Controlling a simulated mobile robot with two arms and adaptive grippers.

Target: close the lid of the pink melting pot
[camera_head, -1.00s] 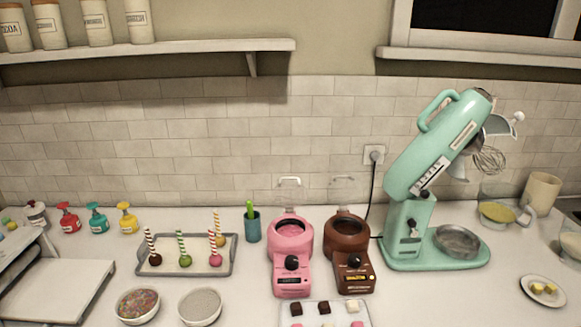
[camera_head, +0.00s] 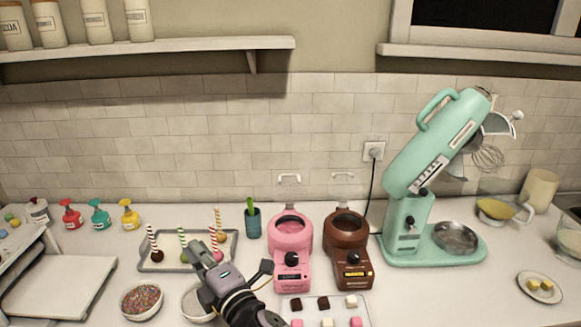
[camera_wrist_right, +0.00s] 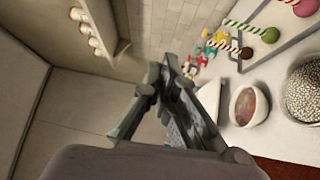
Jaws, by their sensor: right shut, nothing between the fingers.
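The pink melting pot (camera_head: 278,245) stands on the counter in the middle of the head view, its round bowl open at the top. Its lid stands raised behind the bowl; the clear part is hard to see, and its pale handle (camera_head: 289,178) shows against the wall tiles. My right gripper (camera_head: 196,250) is at the lower middle, left of the pink pot and apart from it. It is shut and empty, in front of the cake pop tray. Its fingers also show in the right wrist view (camera_wrist_right: 167,75), where the pot does not appear. My left gripper is not in view.
A brown melting pot (camera_head: 338,245) with raised lid stands close right of the pink one. A teal cup (camera_head: 253,224) is close on its left. A tray of sweets (camera_head: 310,313) lies in front. Sprinkle bowl (camera_head: 141,300), cake pop tray (camera_head: 158,264) and mint mixer (camera_head: 405,225) stand around.

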